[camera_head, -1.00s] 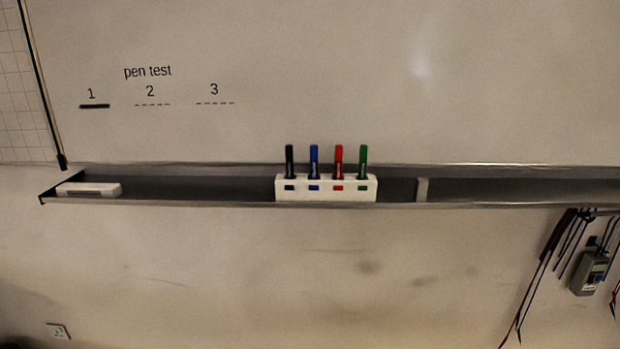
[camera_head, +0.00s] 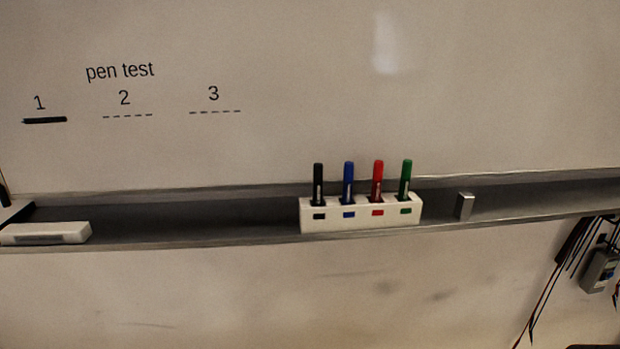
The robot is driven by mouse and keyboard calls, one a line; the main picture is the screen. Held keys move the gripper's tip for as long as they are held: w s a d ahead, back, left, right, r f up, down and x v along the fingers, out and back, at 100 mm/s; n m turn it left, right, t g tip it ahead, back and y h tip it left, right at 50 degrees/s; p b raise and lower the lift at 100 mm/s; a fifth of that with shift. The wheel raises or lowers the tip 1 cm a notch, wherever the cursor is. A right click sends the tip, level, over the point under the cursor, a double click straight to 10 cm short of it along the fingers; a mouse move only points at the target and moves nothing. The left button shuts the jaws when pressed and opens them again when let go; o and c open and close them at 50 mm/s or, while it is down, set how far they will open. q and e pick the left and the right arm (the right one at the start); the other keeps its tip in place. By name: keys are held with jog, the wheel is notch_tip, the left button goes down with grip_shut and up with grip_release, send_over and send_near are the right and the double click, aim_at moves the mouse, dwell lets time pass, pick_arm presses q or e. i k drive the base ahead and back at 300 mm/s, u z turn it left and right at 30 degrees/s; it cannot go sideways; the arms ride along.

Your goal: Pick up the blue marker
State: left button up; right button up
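The blue marker (camera_head: 348,182) stands upright in a white holder (camera_head: 334,225) on the whiteboard tray, second from the left. A black marker (camera_head: 318,183) is on its left. A red marker (camera_head: 377,180) and a green marker (camera_head: 405,179) are on its right. The lower end of each marker is hidden in the holder. Each slot has a patch of matching colour on the holder's front. Neither of my grippers shows in the view.
The dark tray (camera_head: 210,222) runs along the whiteboard. A white eraser (camera_head: 46,233) lies at its left, and a small grey block (camera_head: 464,206) stands right of the holder. A grey meter (camera_head: 599,269) and cables (camera_head: 553,280) hang at the lower right.

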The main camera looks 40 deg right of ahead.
aim_at(347, 167)
jog(key=u, duration=0.05)
jog(key=i, duration=0.1)
jog(key=z, duration=1.3)
